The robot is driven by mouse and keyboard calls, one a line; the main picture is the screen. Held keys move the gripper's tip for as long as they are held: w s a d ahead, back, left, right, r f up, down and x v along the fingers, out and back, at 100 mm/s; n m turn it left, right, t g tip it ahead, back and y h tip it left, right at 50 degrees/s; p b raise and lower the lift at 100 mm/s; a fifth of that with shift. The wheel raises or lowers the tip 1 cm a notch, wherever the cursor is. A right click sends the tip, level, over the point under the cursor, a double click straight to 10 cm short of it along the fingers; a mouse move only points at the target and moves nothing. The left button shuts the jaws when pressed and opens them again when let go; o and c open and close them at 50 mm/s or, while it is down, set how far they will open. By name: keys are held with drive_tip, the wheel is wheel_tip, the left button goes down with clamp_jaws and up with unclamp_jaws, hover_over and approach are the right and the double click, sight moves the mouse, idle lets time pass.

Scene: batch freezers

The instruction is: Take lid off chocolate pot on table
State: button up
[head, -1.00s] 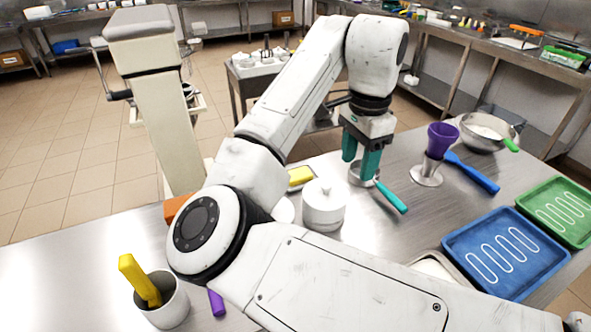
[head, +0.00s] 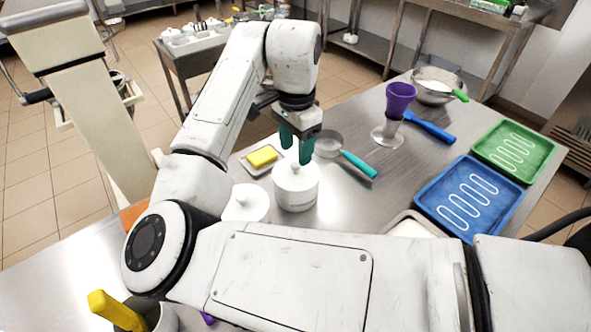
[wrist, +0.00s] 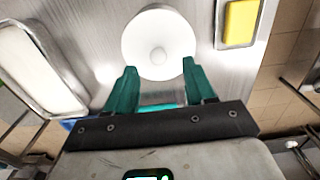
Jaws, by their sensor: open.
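A white round pot (head: 296,190) stands on the steel table with its white lid on. Its contents are hidden. The lid (wrist: 150,32) shows from above in the wrist view, with a small round knob (wrist: 158,55) at its middle. My gripper (head: 297,154) is open and empty, pointing down at the pot's lid in the head view. In the wrist view its two teal fingers (wrist: 158,70) stand apart, just short of the knob in the picture. I cannot tell whether they touch the lid.
A second white round piece with a knob (head: 246,203) is left of the pot. A yellow block (head: 262,157) on a small tray lies behind. A teal-handled sieve (head: 328,143), purple cup (head: 399,98) and blue tray (head: 468,196) are to the right.

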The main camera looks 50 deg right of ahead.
sight(296, 165)
wheel_tip(296, 165, down, 4)
drive_tip(key=shift+s+f+p, duration=0.1)
drive_tip(key=shift+p, duration=0.2)
drive_tip(key=shift+c, duration=0.2)
clamp_jaws()
